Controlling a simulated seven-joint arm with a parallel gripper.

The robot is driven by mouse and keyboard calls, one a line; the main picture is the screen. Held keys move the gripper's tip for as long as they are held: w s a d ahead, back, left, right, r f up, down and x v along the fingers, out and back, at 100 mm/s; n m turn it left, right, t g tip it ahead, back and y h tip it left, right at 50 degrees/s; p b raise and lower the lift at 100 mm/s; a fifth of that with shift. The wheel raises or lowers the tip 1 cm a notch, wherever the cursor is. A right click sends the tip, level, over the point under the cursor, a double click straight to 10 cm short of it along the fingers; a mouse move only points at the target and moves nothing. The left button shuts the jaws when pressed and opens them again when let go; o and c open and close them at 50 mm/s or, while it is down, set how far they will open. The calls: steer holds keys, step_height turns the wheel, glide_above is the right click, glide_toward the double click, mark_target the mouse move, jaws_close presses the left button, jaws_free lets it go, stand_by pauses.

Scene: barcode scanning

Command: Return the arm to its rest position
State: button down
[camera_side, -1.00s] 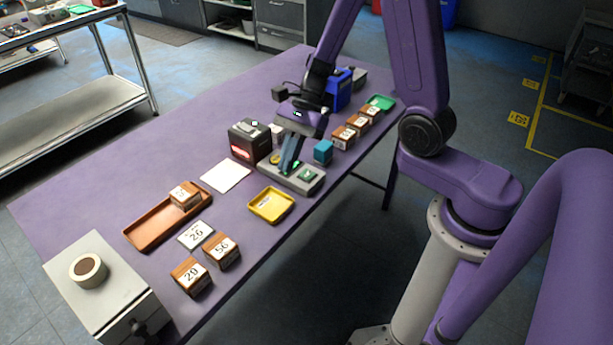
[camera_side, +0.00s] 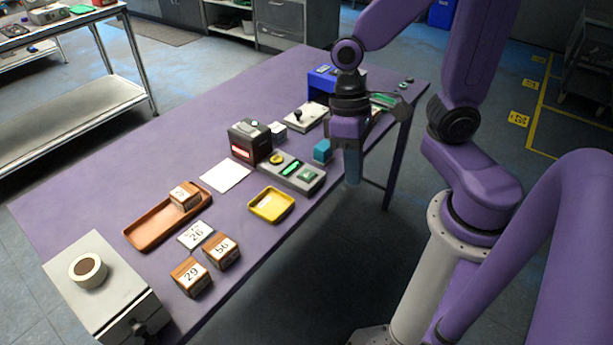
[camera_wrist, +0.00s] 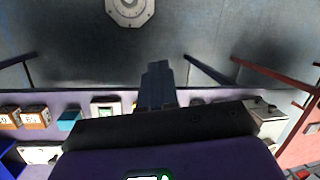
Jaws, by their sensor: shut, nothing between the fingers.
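My gripper (camera_side: 353,178) is shut and empty in the side view. It points down beyond the table's near right edge, clear of the button panel. In the wrist view my gripper (camera_wrist: 158,68) shows as closed blue-grey fingers, with the floor beyond the table edge ahead of them. The purple table (camera_side: 130,180) carries the task's items. The button panel (camera_side: 293,171) with a lit green strip lies to the left of the gripper. A black scanner box (camera_side: 249,141) with a red lit window stands behind the panel.
A blue cube (camera_side: 322,151) sits close left of the gripper. A yellow tray (camera_side: 271,205), a brown tray (camera_side: 146,232) holding a block, and numbered blocks (camera_side: 222,250) lie nearer the front. A blue device (camera_side: 322,82) stands at the back. Open floor lies right of the table.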

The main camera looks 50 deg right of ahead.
steer(key=s+d+r+n+t+h, duration=0.1)
steer(key=s+d+r+n+t, duration=0.1)
steer(key=s+n, duration=0.3)
steer(key=shift+s+d+r+n+t, duration=0.25)
steer(key=shift+n+t, duration=0.25)
steer(key=shift+n, duration=1.8)
